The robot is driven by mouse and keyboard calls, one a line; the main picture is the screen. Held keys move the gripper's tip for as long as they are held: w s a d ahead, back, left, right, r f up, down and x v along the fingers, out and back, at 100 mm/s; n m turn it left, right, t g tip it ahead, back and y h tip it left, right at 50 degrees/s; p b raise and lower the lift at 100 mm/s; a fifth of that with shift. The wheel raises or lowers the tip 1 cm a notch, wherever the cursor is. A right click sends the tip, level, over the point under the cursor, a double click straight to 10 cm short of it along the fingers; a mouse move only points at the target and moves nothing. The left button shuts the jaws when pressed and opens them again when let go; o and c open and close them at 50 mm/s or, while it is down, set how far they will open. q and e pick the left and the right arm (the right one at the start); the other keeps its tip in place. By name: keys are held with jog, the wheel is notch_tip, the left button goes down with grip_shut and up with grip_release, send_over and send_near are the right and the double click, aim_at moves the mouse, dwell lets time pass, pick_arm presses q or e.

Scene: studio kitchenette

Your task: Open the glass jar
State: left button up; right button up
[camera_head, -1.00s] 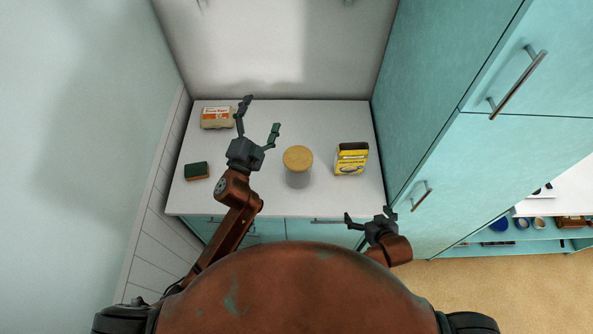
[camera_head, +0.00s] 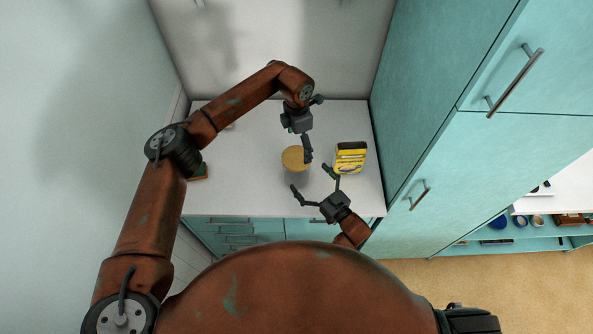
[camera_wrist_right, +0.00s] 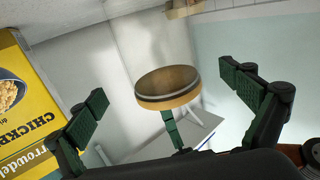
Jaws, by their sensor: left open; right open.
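The glass jar (camera_head: 297,178) stands upright on the white counter, with its round tan lid (camera_head: 294,157) on top. In the right wrist view the lid (camera_wrist_right: 167,88) has a dark band round it, and the clear body below is hard to make out. My left gripper (camera_head: 307,150) is open, above and beside the lid's right side, pointing down; one of its fingers is largely hidden. My right gripper (camera_head: 309,179) is open in front of the jar, its two fingers spread to either side of the jar's body. I cannot tell whether either touches it.
A yellow chickpea box (camera_head: 350,160) stands close right of the jar, near a right gripper finger; it also shows in the right wrist view (camera_wrist_right: 25,105). A sponge (camera_head: 201,173) at the left is partly behind my left arm. A tall teal cabinet (camera_head: 430,110) bounds the counter's right.

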aim_at(295, 162)
pick_arm(q)
jog(key=shift+w+a+r, duration=0.15)
jog(key=shift+w+a, duration=0.05)
jog(key=shift+a, duration=0.25)
pick_arm(e)
jog(key=shift+w+a+r, duration=0.1)
jog(key=shift+w+a, duration=0.05)
jog(key=shift+a, duration=0.05)
jog(key=shift+w+a, duration=0.25)
jog(key=shift+w, duration=0.05)
jog(key=x, duration=0.6)
jog(key=shift+w+a, duration=0.2)
jog(key=shift+w, duration=0.05)
